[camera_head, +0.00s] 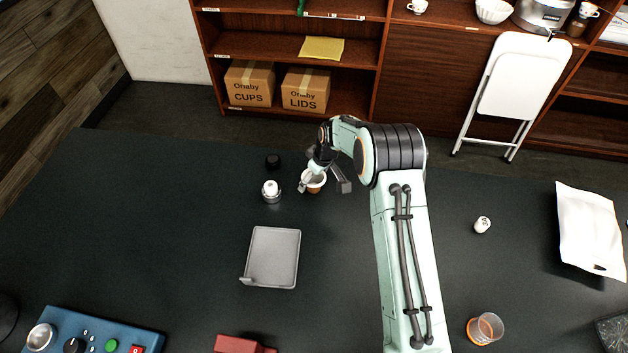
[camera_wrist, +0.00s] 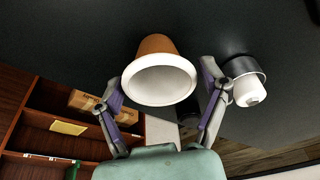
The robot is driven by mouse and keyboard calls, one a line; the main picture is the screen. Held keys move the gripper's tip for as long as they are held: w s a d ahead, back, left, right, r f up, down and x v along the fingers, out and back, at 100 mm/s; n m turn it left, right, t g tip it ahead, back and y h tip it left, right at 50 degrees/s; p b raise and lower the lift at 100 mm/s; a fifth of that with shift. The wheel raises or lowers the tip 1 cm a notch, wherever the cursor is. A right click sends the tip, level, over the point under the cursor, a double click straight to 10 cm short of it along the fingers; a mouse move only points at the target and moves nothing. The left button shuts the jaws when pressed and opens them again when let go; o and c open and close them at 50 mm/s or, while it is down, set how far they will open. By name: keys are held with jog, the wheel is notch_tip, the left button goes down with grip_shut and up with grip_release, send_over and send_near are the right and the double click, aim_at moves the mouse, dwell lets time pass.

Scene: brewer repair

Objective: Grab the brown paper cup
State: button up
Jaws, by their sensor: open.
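The brown paper cup (camera_head: 315,186) stands on the dark table toward its far side, partly hidden by my arm in the head view. In the wrist view the cup (camera_wrist: 157,50) shows its brown outside and white rim and inside; it looks empty. My gripper (camera_wrist: 163,98) is open, with one finger on each side of the cup near its rim.
A metal holder with a white piece (camera_head: 271,191) stands close left of the cup, also seen beside a finger in the wrist view (camera_wrist: 247,84). A black round piece (camera_head: 273,160) is behind it. A grey tray (camera_head: 272,257) lies nearer. An orange-based glass (camera_head: 485,328) stands at right.

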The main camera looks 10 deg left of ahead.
jog(key=shift+x, duration=0.95)
jog(key=c, duration=0.5)
jog(key=shift+o, duration=0.2)
jog(key=shift+r, duration=0.1)
